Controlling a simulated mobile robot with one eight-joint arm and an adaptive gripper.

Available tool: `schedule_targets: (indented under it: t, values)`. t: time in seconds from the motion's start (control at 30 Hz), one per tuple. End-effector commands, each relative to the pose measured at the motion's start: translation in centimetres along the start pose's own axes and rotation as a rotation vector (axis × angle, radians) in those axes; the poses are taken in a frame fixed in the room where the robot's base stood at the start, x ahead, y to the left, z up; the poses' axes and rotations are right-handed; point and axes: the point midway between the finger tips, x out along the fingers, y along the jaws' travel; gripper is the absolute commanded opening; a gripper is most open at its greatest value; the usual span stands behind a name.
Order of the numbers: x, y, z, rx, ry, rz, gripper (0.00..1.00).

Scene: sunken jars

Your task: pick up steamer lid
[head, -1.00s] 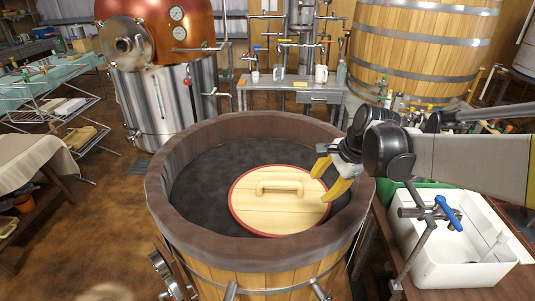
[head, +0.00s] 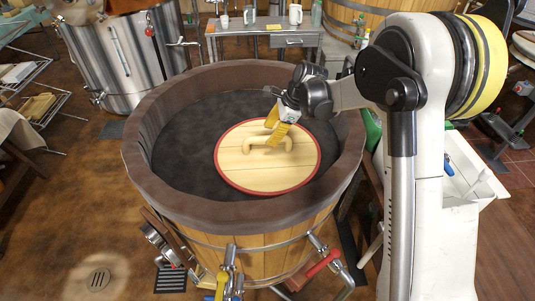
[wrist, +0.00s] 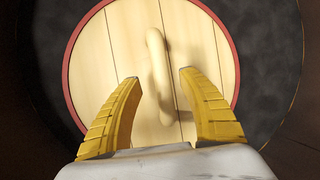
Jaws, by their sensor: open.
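The steamer lid (head: 267,172) is a round pale wooden disc with a red rim and a raised bar handle (head: 252,147). It lies inside the large wooden vat, on the dark surface. My gripper (head: 275,131) has yellow fingers and is over the lid at its handle. In the wrist view, my gripper (wrist: 158,97) is open, with one finger on each side of the lid's handle (wrist: 157,65). The handle runs lengthwise between the fingers. I cannot tell whether the fingers touch the lid (wrist: 118,38).
The vat's thick brown rim (head: 142,178) stands higher than the lid all around. A white sink (head: 470,180) is at the right, behind my arm. A steel table (head: 262,35) with mugs stands behind the vat. Valves and pipes stick out at the vat's front.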

Motion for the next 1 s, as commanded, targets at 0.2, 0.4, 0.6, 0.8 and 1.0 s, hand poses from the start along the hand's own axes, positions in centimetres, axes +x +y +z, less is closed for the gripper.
schedule_targets:
  t: [0.2, 0.4, 0.6, 0.8, 1.0]
  values:
    - [3.8, -0.1, 0.1, -0.003, 0.0, 0.001, 0.48]
    - [4.0, -0.1, 0.1, -0.001, 0.001, 0.0, 0.48]
    - [4.0, -0.1, 0.1, -0.001, 0.0, 0.0, 0.48]
    - [4.2, -0.1, 0.0, -0.001, 0.0, 0.0, 0.48]
    - [4.4, 0.0, -0.1, -0.001, 0.0, 0.0, 0.48]
